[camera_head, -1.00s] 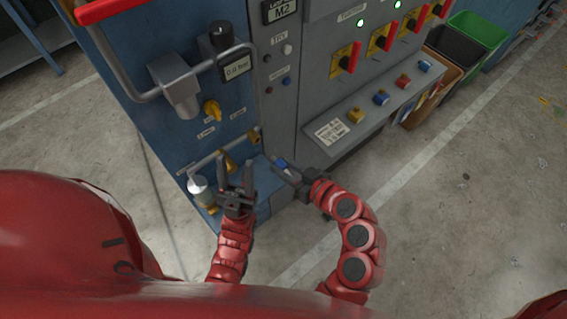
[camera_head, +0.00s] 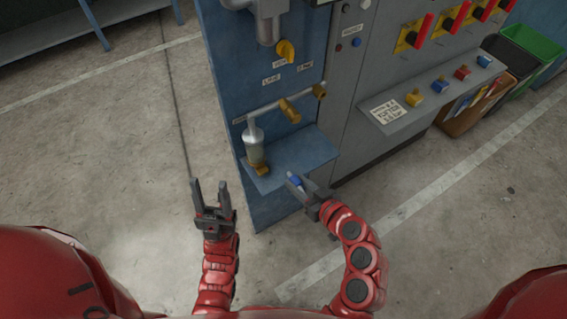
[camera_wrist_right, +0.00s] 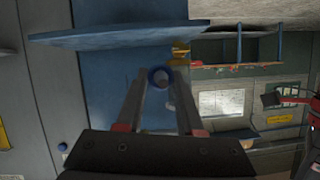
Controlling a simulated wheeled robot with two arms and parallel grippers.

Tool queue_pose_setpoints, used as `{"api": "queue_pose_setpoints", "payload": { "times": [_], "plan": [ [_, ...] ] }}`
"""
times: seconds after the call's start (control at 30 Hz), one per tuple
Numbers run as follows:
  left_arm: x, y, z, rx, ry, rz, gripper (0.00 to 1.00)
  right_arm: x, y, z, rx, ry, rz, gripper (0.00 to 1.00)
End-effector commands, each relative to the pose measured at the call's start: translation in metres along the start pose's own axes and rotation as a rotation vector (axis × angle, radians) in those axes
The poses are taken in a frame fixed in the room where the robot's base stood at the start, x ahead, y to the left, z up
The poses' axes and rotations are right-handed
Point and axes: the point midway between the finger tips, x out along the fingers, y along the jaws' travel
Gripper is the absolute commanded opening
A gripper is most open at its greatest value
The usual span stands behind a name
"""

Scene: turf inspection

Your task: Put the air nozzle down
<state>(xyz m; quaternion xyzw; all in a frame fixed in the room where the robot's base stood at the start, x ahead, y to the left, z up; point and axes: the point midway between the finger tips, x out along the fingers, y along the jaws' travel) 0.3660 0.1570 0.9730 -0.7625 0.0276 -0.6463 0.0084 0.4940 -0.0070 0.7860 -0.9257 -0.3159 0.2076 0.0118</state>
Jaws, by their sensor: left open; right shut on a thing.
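The air nozzle (camera_head: 295,181) shows as a small blue and grey piece at the tips of my right gripper (camera_head: 303,187). My right gripper is shut on it, just off the front edge of the small blue shelf (camera_head: 308,150). In the right wrist view the nozzle (camera_wrist_right: 159,76) appears end-on as a blue ring with a grey centre between the fingertips. The rest of it is hidden. My left gripper (camera_head: 210,187) is open and empty, left of the blue cabinet and over the floor.
A grey and brass filter unit (camera_head: 254,145) stands at the shelf's left end, under a pipe with a brass valve (camera_head: 290,110). The shelf's right part is clear. A grey panel with coloured buttons (camera_head: 413,98) juts out at right. Bins (camera_head: 473,110) stand beyond it.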

Motion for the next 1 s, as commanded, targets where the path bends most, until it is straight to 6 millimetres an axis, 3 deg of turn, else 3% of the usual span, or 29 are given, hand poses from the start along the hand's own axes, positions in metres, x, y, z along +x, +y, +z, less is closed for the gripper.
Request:
{"api": "queue_pose_setpoints", "payload": {
  "times": [0.03, 0.2, 0.33, 0.4, 0.67, 1.0],
  "plan": [
    [-0.02, 0.001, 0.003, 0.0, -0.001, 0.0, 0.5, 0.014, 0.007, 0.001, -0.004, 0.013, 0.0, 0.0],
    [-0.053, 0.003, 0.009, 0.0, 0.0, 0.0, 0.5, 0.043, 0.022, -0.009, -0.002, 0.012, -0.001, 0.0],
    [-0.065, 0.003, 0.011, 0.0, 0.0, 0.0, 0.5, 0.068, 0.037, -0.023, -0.002, 0.008, -0.002, 0.0],
    [-0.056, 0.003, 0.009, 0.0, 0.0, 0.0, 0.5, 0.079, 0.043, -0.032, 0.002, 0.002, -0.002, 0.0],
    [-0.055, 0.003, 0.009, 0.0, -0.001, 0.0, 0.5, 0.105, 0.057, -0.04, 0.0, -0.001, -0.002, 0.0],
    [-0.056, 0.003, 0.009, 0.0, -0.001, 0.0, 0.5, 0.12, 0.063, -0.008, 0.002, -0.001, -0.003, 0.0]
  ]
}}
